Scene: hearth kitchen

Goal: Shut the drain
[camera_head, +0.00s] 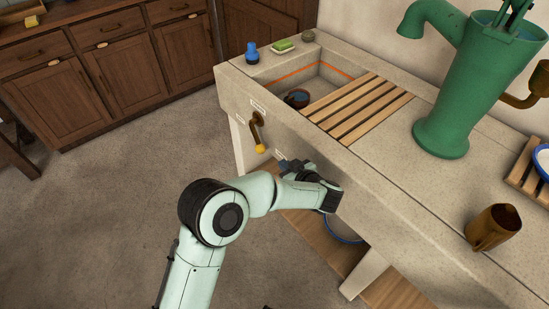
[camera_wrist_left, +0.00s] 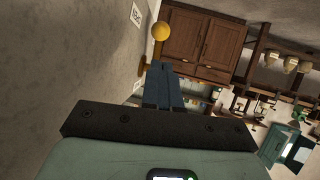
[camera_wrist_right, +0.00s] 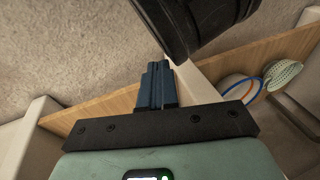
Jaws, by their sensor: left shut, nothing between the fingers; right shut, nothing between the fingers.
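A brass lever (camera_head: 256,131) with a yellow ball knob (camera_head: 260,149) is mounted on the front face of the stone sink (camera_head: 340,165). It hangs down, its knob low. One small white label (camera_head: 257,106) is above it and another (camera_head: 279,154) is to its lower right; I cannot read them. My left gripper (camera_head: 284,164) is shut and empty, right of and below the knob, apart from it. In the left wrist view the knob (camera_wrist_left: 161,31) is beyond the shut fingertips (camera_wrist_left: 165,68). My right gripper (camera_wrist_right: 156,68) is shut and empty, seen only in its wrist view.
A dark round item (camera_head: 297,98) is in the basin beside a wooden slatted rack (camera_head: 358,108). A green pump (camera_head: 443,85) and brown jug (camera_head: 493,227) stand on the counter. A wooden shelf (camera_wrist_right: 110,105) runs below. Open floor lies left.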

